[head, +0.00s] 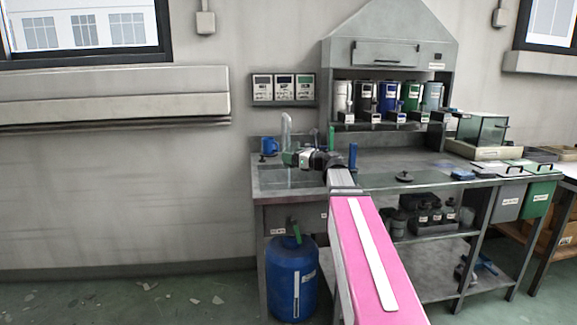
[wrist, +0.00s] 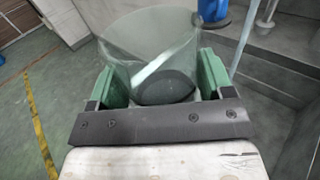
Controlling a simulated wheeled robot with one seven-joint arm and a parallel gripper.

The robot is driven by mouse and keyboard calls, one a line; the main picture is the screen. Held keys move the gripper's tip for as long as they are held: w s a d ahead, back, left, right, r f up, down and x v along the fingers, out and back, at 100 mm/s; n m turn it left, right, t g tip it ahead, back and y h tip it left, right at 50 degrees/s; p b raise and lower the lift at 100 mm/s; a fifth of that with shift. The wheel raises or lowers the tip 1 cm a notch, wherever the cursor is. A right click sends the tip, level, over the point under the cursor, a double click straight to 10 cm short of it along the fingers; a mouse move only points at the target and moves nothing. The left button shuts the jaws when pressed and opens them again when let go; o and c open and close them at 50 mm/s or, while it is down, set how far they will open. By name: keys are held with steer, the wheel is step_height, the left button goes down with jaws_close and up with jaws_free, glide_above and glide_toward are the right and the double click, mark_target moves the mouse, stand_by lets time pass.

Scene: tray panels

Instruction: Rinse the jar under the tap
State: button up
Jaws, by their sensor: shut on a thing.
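The clear glass jar (wrist: 150,52) is held between the green fingers of my gripper (wrist: 160,82) in the wrist view. A dark round patch shows through its lower part. In the head view my gripper (head: 290,158) is over the sink (head: 284,180), close to the tap (head: 286,128); the jar is hard to make out there. In the wrist view a pale, narrow upright strip (wrist: 245,38) stands just right of the jar. I cannot tell whether it is the tap or water.
A blue mug (head: 269,146) stands behind the sink on the left. Blue (head: 353,157) and green (head: 331,138) upright things stand right of the sink. A dark lidded item (head: 404,177) lies on the worktop. A blue drum (head: 291,278) stands under the sink.

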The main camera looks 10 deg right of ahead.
steer(key=shift+w+d+r+m+t+h, duration=0.15)
steer(key=shift+w+d+m+t+h, duration=0.15)
steer(key=shift+w+d, duration=0.25)
steer(key=shift+w+d+r+m+t+h, duration=0.1)
steer(key=shift+w+d+m+t+h, duration=0.15)
steer(key=shift+w, duration=0.45)
steer(key=w+f, duration=0.4)
steer(key=w, duration=1.1)
steer(key=shift+w, duration=0.35)
steer(key=shift+s+d, duration=0.1)
steer(key=shift+s, duration=0.05)
stand_by(2.6)
steer(key=s, duration=0.8)
steer(key=shift+s, duration=0.4)
stand_by(0.5)
